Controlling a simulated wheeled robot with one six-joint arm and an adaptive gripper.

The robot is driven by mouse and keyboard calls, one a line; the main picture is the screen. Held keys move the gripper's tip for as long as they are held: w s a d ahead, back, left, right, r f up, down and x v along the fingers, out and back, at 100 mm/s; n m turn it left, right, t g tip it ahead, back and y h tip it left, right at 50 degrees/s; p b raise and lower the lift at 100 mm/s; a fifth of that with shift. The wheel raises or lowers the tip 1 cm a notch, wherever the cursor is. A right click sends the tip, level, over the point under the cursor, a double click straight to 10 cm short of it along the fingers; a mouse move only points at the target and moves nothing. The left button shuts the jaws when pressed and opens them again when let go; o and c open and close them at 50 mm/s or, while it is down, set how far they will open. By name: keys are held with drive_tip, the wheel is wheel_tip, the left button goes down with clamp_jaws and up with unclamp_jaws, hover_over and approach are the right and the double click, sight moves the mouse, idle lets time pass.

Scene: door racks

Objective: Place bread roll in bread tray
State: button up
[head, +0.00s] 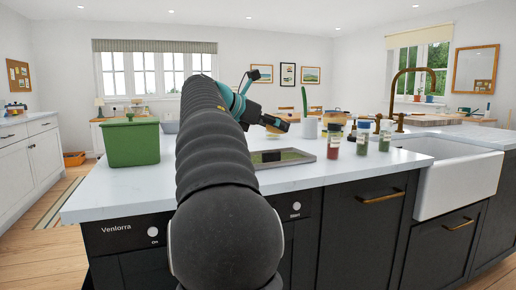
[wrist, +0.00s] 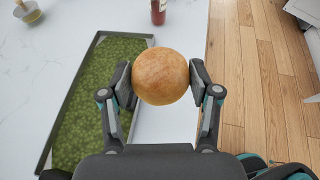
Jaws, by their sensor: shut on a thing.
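The bread roll (wrist: 160,76) is round and golden brown. In the wrist view my gripper (wrist: 161,84) is shut on it, with one finger pad on each side. A shallow grey tray with a green patterned base (wrist: 70,150) lies on the counter to the left of the roll; the roll overlaps its right edge in this view. The tray (head: 304,156) also shows in the head view, partly behind my arm. My gripper (head: 275,123) is above the counter there, and the roll is hard to make out.
A green bin (head: 132,143) stands on the counter at left. Jars of red (head: 334,142) and green (head: 363,141) contents stand right of the tray, before a white sink (head: 455,175). In the wrist view, a red bottle (wrist: 158,10) and a small bowl (wrist: 28,12) are at the top.

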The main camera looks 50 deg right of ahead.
drive_tip(key=s+d+r+n+t, duration=0.2)
drive_tip(key=s+d+r, duration=0.1)
drive_tip(key=d+r, duration=0.25)
drive_tip(key=shift+w+a+f+b, duration=0.45)
drive_tip(key=shift+w+f+b, duration=0.2)
drive_tip(key=shift+w+f, duration=1.25)
drive_tip(key=shift+w+a+f+b, duration=0.4)
drive_tip(key=shift+w+f+b, duration=0.25)
drive_tip(key=shift+w+f, duration=1.25)
drive_tip(key=shift+w+a+f+b, duration=0.45)
drive_tip(key=shift+w+f+b, duration=0.2)
drive_tip(key=shift+w+f, duration=1.2)
drive_tip(key=shift+w+f, duration=0.25)
drive_tip(key=shift+f, duration=0.1)
drive_tip(key=o, duration=0.8)
drive_tip(key=shift+o, duration=0.2)
drive_tip(key=shift+r, duration=0.1)
